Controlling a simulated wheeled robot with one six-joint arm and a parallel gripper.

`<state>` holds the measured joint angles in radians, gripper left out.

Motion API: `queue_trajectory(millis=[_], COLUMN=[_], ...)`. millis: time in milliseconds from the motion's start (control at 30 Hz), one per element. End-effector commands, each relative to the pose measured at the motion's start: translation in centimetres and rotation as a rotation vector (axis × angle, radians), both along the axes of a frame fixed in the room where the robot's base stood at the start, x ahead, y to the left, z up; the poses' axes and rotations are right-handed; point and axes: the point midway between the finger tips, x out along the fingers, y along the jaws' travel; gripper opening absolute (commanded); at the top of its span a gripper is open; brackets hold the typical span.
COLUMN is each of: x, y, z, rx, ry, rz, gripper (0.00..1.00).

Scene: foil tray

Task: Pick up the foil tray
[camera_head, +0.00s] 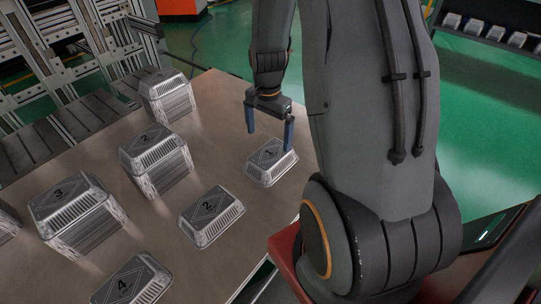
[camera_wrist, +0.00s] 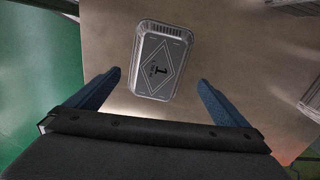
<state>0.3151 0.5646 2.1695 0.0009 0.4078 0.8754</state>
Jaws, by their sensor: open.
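A single foil tray marked 1 (camera_head: 271,162) lies on the table near its right edge in the head view. It also shows in the wrist view (camera_wrist: 160,62), ahead of the fingertips and roughly centred between them. My gripper (camera_head: 269,140) is open, with its two blue fingers pointing down at the tray. In the wrist view my gripper (camera_wrist: 160,80) is empty, one finger to each side. Other single foil trays lie nearby, one marked 2 (camera_head: 212,217) and one marked 4 (camera_head: 134,280). I cannot tell the exact height of the fingers above the table.
Stacks of foil trays stand on the table (camera_head: 222,112): one at the back (camera_head: 170,98), one marked 2 (camera_head: 157,160) and one marked 3 (camera_head: 77,217). A metal frame with a slatted conveyor (camera_head: 60,135) runs along the left. Green floor lies beyond the table.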

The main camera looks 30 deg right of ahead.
Motion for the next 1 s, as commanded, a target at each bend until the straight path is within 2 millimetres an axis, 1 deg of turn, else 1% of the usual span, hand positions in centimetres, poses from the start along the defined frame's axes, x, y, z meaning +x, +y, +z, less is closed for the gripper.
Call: queue_trajectory(millis=[33,200,533,700,800,1000], x=[0.2,0.6,0.3,0.0,0.1,0.1], y=[-0.4,-0.9,-0.8,-0.7,-0.7,-0.8], z=[-0.7,-2.3,-5.6,-8.0,-9.1,-9.6], rx=[0.0,0.0,0.0,0.001,0.0,-0.001], ry=[0.002,0.001,0.002,0.004,0.001,0.0], rz=[-0.033,-0.088,-0.089,-0.088,-0.088,-0.088], gripper=[1.0,1.0,1.0,1.0,1.0,1.0])
